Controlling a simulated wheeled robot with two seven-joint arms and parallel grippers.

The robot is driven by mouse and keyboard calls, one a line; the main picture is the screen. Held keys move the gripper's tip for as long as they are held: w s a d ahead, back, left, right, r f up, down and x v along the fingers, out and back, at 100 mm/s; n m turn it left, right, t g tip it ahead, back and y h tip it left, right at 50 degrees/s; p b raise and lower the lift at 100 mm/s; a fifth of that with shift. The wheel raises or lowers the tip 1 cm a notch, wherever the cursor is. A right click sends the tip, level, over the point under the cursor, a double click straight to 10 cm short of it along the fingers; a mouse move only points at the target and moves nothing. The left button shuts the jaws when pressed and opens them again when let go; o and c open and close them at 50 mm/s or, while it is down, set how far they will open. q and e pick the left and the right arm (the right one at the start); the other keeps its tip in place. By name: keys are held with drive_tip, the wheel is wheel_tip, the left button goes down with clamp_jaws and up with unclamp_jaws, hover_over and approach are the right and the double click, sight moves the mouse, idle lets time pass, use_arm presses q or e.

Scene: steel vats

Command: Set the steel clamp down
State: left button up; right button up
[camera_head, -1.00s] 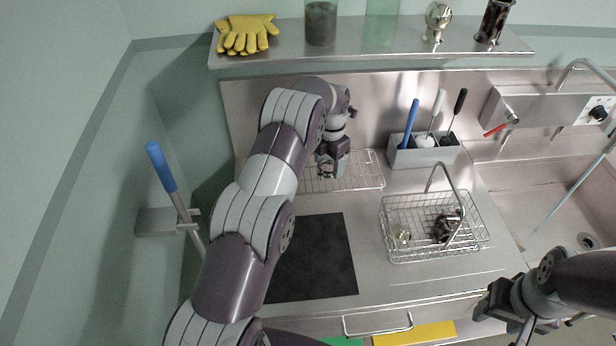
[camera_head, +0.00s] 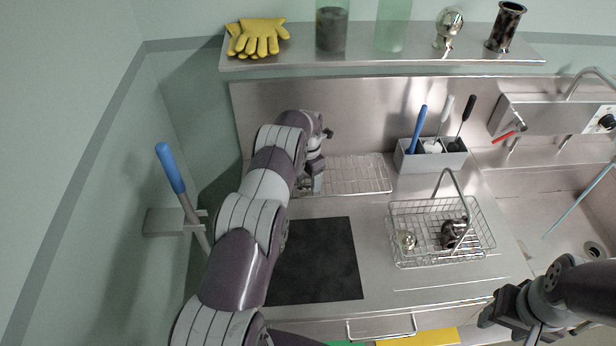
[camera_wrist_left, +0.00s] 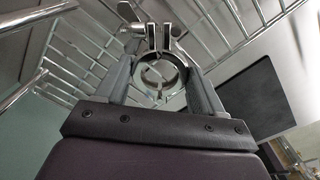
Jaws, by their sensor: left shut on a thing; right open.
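The steel clamp (camera_wrist_left: 182,72) is a shiny ring with a bolt lug, seen in the left wrist view between the fingers of my left gripper (camera_wrist_left: 160,80), which is shut on it. The wire rack (camera_wrist_left: 228,22) lies behind the clamp there; I cannot tell whether they touch. In the head view my left gripper (camera_head: 312,185) is at the left end of the rack (camera_head: 362,174), and my arm mostly hides the clamp. My right gripper (camera_head: 508,322) is open and empty at the lower right, in front of the counter.
A black mat (camera_head: 318,262) lies in front of the rack. A wire basket (camera_head: 412,262) with metal parts stands to the right. A brush holder (camera_head: 432,162) is behind it, and a sink is at far right. A shelf (camera_head: 290,58) with gloves (camera_head: 258,40) hangs above.

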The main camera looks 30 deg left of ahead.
sight(309, 181)
use_arm(q)
drive_tip(key=o, duration=1.3)
drive_tip(key=shift+r, duration=0.1)
drive_tip(key=shift+w+r, duration=0.1)
drive_tip(key=shift+r, duration=0.25)
drive_tip(key=shift+r+b, duration=0.35)
drive_tip(key=shift+r, duration=0.45)
wheel_tip(309, 181, up, 5)
drive_tip(key=p, duration=0.5)
drive_tip(key=shift+d+r, duration=0.1)
drive_tip(key=shift+r, duration=0.1)
drive_tip(key=s+d+r+m, duration=0.5)
drive_tip(key=s+m, duration=0.5)
drive_tip(key=s+d+r+m+t, duration=0.1)
drive_tip(key=s+d+r+m, duration=0.4)
drive_tip(key=s+m, duration=0.5)
drive_tip(key=s+d+r+m, duration=0.5)
drive_tip(key=s+r+m, duration=0.1)
drive_tip(key=s+m, duration=0.4)
drive_tip(key=shift+s+r+m, duration=0.1)
drive_tip(key=shift+r+m, duration=0.25)
drive_tip(key=shift+m, duration=0.25)
